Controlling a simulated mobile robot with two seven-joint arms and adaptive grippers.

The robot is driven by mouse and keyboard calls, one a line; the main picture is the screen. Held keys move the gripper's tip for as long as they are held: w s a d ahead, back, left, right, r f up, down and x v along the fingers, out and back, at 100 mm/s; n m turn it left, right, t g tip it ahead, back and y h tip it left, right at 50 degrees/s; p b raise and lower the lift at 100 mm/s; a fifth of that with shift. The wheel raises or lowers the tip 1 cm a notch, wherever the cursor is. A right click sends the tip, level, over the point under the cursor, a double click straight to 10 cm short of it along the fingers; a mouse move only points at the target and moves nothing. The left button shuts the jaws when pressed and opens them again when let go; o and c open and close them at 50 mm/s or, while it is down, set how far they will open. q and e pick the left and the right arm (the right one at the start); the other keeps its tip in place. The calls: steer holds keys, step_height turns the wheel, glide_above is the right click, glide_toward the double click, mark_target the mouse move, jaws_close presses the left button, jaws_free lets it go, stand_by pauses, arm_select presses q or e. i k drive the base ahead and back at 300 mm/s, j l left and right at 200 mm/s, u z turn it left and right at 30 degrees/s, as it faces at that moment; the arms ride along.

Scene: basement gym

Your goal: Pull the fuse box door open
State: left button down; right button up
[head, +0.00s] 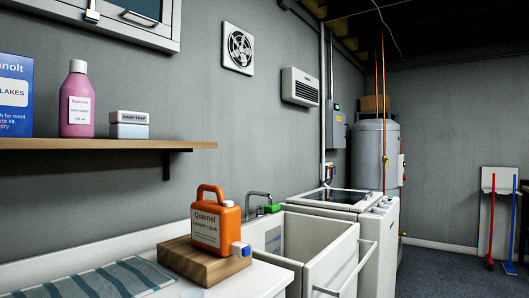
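A grey wall box (337,134) that looks like the fuse box hangs on the left wall, in the middle distance, just left of the water tank. A small green mark shows near its top. Its front appears shut, but it is small and seen at an angle, so its door edge and handle cannot be made out. Neither of my grippers is in view.
A washer (360,208) and a deep white sink (325,232) stand along the wall below the box. A counter (215,287) holds an orange jug (215,222) on a wooden block. A shelf (100,145) juts out at left. Floor (440,270) is clear at right.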

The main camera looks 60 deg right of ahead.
mark_target(339, 133)
steer(key=z, duration=2.45)
steer(key=i+l+z, duration=0.25)
steer(key=i+l, duration=0.15)
steer(key=i+l+z, duration=0.25)
steer(key=i, duration=0.2)
steer(key=i+z, duration=0.35)
steer(key=i, duration=2.05)
steer(key=i+u, duration=0.1)
steer(key=i, duration=1.15)
steer(key=i+l, duration=0.1)
steer(key=i, duration=1.15)
steer(key=j+u, duration=0.05)
steer(key=j, duration=0.05)
